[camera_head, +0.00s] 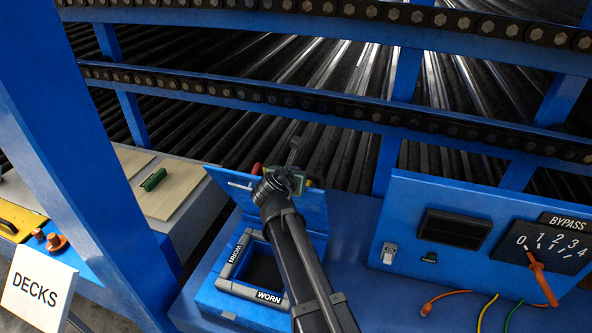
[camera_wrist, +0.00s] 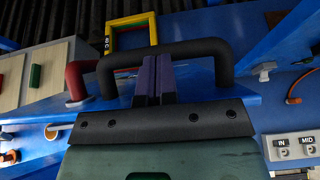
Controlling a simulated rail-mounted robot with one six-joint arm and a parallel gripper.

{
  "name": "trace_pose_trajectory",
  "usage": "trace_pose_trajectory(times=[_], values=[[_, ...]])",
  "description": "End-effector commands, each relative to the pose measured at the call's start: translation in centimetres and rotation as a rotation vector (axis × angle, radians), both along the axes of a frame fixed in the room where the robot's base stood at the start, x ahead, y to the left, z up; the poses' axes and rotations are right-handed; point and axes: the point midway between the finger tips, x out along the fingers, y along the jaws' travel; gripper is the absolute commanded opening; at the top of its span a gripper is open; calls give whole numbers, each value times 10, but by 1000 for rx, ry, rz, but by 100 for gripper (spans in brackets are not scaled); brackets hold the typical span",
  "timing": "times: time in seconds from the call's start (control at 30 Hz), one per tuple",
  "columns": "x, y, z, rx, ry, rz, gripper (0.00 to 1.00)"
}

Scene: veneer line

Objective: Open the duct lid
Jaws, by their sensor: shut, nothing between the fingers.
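No part is marked as a duct. A blue open-topped box (camera_head: 215,296) with grey rims labelled WORN stands at lower centre in the head view. A blue lid-like panel (camera_head: 318,212) stands raised at its back edge; I cannot tell if this is the duct lid. My gripper (camera_head: 296,146) is above this panel, partly hiding it. In the wrist view my gripper's purple fingers (camera_wrist: 157,60) are together and empty, framed by a black arch. Blue surface lies behind them; contact is not visible.
A red-and-yellow frame (camera_wrist: 131,23) is behind the fingers. The BYPASS panel (camera_head: 478,232) with an orange lever and cables stands right. Blue rails and dark rollers (camera_head: 340,75) run behind. Pale boards (camera_head: 170,190) and a DECKS sign (camera_head: 38,290) are left.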

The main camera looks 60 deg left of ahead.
Motion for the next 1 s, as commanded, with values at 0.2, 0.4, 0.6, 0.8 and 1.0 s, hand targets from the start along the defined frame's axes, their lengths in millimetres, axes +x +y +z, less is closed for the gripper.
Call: trace_pose_trajectory(times=[0.2, 0.4, 0.6, 0.8, 1.0], values=[[-29, -32, 25, 1, -2, 3, 0], [-36, -35, 18, 16, 7, 11, 0], [-65, -31, -43, 255, 175, 139, 0], [-100, -51, -116, 689, 564, 350, 0], [-125, -86, -134, 994, 913, 553, 0]])
